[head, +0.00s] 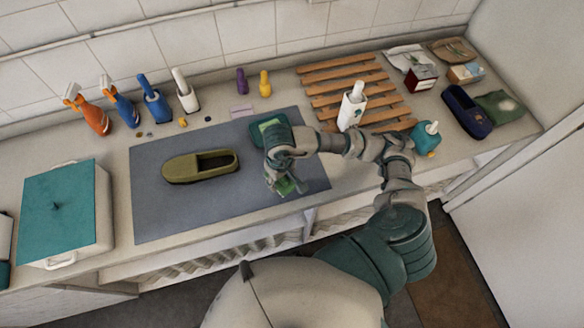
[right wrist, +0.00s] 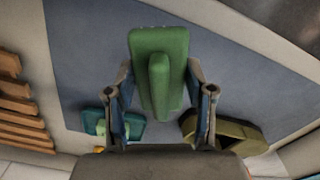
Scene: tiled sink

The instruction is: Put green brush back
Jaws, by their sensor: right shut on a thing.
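The green brush (right wrist: 158,72) is between the two fingers of my right gripper (right wrist: 162,98), which is shut on it. In the head view the brush (head: 291,186) shows partly below my right gripper (head: 282,176), over the right part of the grey mat (head: 160,222). The hand hides much of it there. A teal, flat piece (head: 268,126) lies at the mat's back right edge, just behind the hand; it also shows in the right wrist view (right wrist: 127,130). I cannot tell exactly what it is. My left gripper is not in view.
An olive shoe (head: 200,167) lies on the mat, left of the hand. Spray bottles (head: 88,110) and blue and white brushes (head: 153,106) stand along the back. A wooden rack (head: 345,83), a white bottle (head: 352,108) and a teal bottle (head: 425,138) are right. A teal-lidded box (head: 58,205) is left.

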